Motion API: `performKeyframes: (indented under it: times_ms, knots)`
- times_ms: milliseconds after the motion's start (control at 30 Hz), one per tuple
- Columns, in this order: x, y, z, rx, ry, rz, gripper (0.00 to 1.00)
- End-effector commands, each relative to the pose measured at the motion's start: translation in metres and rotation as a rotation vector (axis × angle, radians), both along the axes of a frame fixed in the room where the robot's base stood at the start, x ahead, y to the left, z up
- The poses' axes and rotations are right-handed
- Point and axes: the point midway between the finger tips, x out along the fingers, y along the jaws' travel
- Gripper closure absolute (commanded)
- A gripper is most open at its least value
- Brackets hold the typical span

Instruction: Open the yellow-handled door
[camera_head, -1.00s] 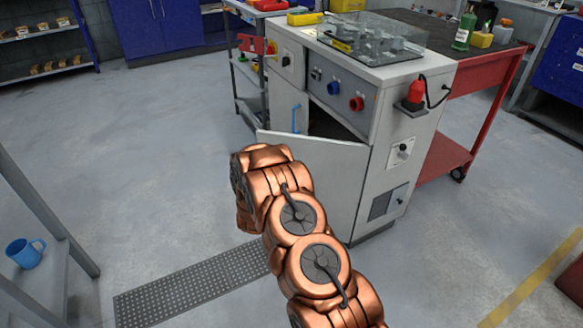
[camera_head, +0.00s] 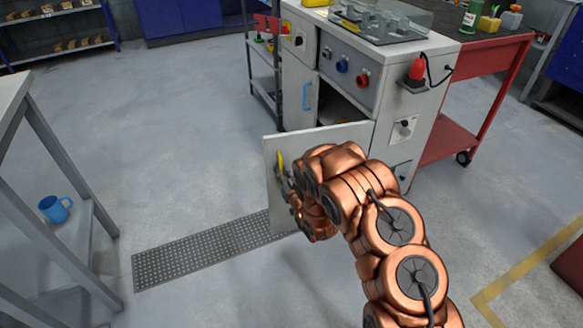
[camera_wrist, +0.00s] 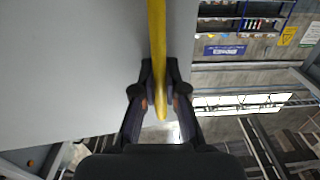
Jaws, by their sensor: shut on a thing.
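The grey cabinet door (camera_head: 271,200) stands swung well out from the cabinet (camera_head: 392,160), and part of the dark inside shows above it. Its yellow handle (camera_head: 279,163) is upright near the door's free edge. In the wrist view the yellow handle (camera_wrist: 157,40) runs down between the fingers of my gripper (camera_wrist: 162,100), which are shut around it. In the head view my gripper (camera_head: 287,186) is at the handle, partly hidden by my copper arm.
A second door with a blue handle (camera_head: 307,97) is beside the opening. A perforated floor mat (camera_head: 200,250) lies below. A red cart (camera_head: 450,140) is at the right.

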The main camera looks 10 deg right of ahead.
Motion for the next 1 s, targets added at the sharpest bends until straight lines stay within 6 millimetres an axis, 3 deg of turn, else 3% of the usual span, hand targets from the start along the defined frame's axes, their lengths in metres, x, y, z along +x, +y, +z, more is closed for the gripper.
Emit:
performKeyframes:
  times_ms: [467, 500, 733, 1000]
  knots:
    - [-0.0038, 0.0116, 0.0011, 0.001, -0.003, 0.030, 1.00]
    - [-0.0039, 0.0117, 0.0011, 0.001, -0.003, 0.030, 0.88]
    - [-0.0037, 0.0104, 0.0007, 0.001, -0.002, 0.028, 0.64]
    - [-0.0037, 0.0092, 0.0003, 0.000, -0.001, 0.026, 0.63]
